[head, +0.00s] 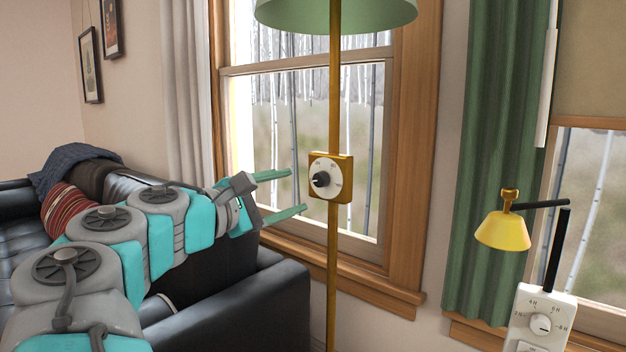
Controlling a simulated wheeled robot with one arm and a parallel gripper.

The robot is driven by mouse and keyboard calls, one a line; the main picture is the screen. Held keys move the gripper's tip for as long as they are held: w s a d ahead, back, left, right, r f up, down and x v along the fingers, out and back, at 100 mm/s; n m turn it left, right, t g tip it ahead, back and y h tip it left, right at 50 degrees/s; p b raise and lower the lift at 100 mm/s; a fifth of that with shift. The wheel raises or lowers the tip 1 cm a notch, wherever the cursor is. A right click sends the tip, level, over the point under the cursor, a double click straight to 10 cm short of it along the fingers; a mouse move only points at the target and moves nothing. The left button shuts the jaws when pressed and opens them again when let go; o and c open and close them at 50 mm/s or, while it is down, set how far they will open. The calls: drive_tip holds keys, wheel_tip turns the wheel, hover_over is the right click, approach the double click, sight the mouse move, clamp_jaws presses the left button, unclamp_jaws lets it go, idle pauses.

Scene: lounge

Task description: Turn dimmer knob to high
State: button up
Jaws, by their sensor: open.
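The dimmer knob (321,180) is a small black pointer knob on a round white dial (333,178). The dial sits on a square brass box (346,188) fixed to the pole of a floor lamp (334,95). The knob's pointer seems to aim left; the dial's markings are too small to read. My gripper (298,191) is open and empty, left of the box, with its two teal fingers pointing right toward the dial. The fingertips are apart from the knob in the picture, one above and one below its height. The depth gap is hard to tell.
A black leather sofa (220,285) lies below and behind my arm. A green lampshade (336,12) tops the pole. A window (300,130) stands behind. At right are a green curtain (490,150), a yellow lamp (503,231) and a white timer dial box (540,318).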

sight(318, 181)
drive_tip(key=x, duration=0.5)
drive_tip(key=p+x, duration=0.1)
drive_tip(key=x, duration=0.1)
drive_tip(key=shift+w+r, duration=0.25)
clamp_jaws()
idle(0.4)
